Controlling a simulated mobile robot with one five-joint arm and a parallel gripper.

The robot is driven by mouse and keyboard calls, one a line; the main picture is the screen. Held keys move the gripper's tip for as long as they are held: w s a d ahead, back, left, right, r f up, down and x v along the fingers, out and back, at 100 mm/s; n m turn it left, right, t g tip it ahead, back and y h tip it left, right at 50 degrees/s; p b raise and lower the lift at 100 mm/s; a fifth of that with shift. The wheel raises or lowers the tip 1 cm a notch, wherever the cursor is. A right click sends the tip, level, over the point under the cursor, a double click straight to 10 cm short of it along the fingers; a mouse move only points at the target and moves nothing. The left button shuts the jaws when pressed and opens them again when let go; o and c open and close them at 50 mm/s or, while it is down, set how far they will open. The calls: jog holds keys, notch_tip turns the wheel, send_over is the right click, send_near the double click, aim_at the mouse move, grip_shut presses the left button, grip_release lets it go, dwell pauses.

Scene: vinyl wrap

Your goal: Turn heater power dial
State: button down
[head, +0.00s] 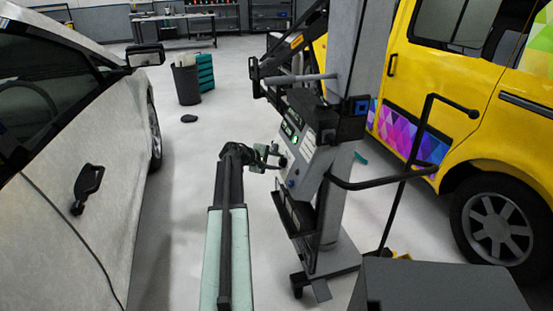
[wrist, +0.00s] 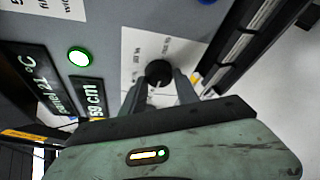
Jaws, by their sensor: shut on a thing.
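The heater's control panel is a grey box (head: 302,157) on a wheeled grey stand, in the middle of the head view. The power dial is a small round black knob (wrist: 158,72) on a white label (wrist: 140,48) in the wrist view. My gripper (wrist: 160,84) is at the panel with its two fingers on either side of the knob, shut on it. In the head view my gripper (head: 278,158) reaches the panel's left face, and the dial is too small to make out clearly. Part of the knob's lower side is hidden by the fingers.
A lit green button (wrist: 79,57) and displays reading 21 °C (wrist: 42,82) and 59 cm (wrist: 92,98) are left of the dial. A white car (head: 90,180) stands left, a yellow van (head: 480,110) right. A dark bin (head: 187,83) stands behind on open floor.

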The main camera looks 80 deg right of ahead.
jog(key=shift+d+n+y, duration=0.1)
jog(key=shift+n+y, duration=0.2)
jog(key=shift+n, duration=0.1)
jog(key=c, duration=0.9)
grip_release()
jog(key=shift+w+a+r+p, duration=0.15)
jog(key=shift+a+r+p, duration=0.15)
jog(key=shift+p, duration=0.2)
jog(key=p+v, duration=0.3)
jog(key=v, duration=0.4)
jog(key=shift+f, duration=0.1)
jog(key=shift+w, duration=0.1)
